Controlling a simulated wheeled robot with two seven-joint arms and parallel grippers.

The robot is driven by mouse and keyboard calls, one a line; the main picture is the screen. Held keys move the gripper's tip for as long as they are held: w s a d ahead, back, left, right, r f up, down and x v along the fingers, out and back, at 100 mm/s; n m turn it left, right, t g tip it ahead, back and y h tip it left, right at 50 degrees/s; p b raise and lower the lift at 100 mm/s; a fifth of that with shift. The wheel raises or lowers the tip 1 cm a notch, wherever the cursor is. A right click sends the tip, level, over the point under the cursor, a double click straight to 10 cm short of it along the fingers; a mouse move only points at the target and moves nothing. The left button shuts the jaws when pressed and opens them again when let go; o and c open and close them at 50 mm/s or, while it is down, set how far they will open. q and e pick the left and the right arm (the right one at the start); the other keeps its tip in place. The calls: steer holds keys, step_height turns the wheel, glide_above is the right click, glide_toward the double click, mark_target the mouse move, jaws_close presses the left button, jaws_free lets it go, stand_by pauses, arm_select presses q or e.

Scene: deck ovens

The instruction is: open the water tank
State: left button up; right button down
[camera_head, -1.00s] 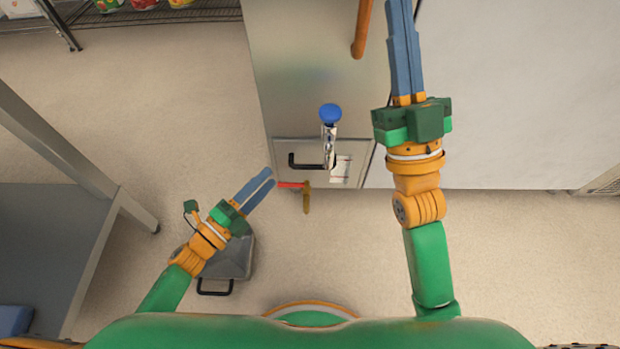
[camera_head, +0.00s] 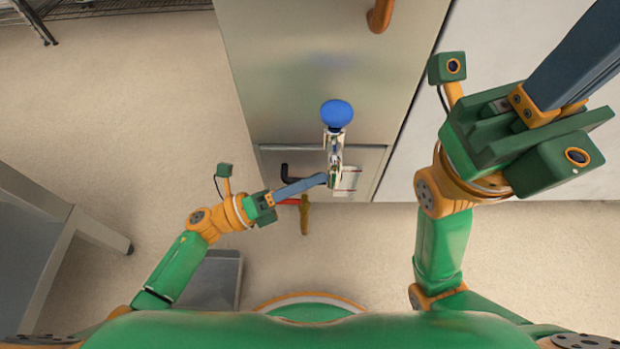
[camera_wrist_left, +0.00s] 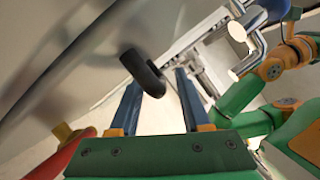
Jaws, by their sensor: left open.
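The water tank's front appears to be the panel (camera_head: 268,158) low on a steel cabinet, with a black handle (camera_head: 285,172) partly hidden behind my left gripper. My left gripper (camera_head: 322,179) is open in front of this panel. In the left wrist view the curved black handle (camera_wrist_left: 143,72) shows ahead of the two open fingers (camera_wrist_left: 157,82), in line with the gap between them. I cannot tell whether they touch. My right gripper (camera_head: 575,60) is raised at the right, its fingertips out of the picture.
A metal tap (camera_head: 334,150) with a blue knob (camera_head: 336,114) stands out just above my left fingertips. A red lever (camera_head: 292,201) on a brass valve (camera_head: 304,216) sits just below. A grey table (camera_head: 90,225) is at the left, a grey container (camera_head: 215,280) on the floor.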

arm_select(q)
steer(key=shift+c, duration=0.3)
jaws_close()
stand_by(1.1)
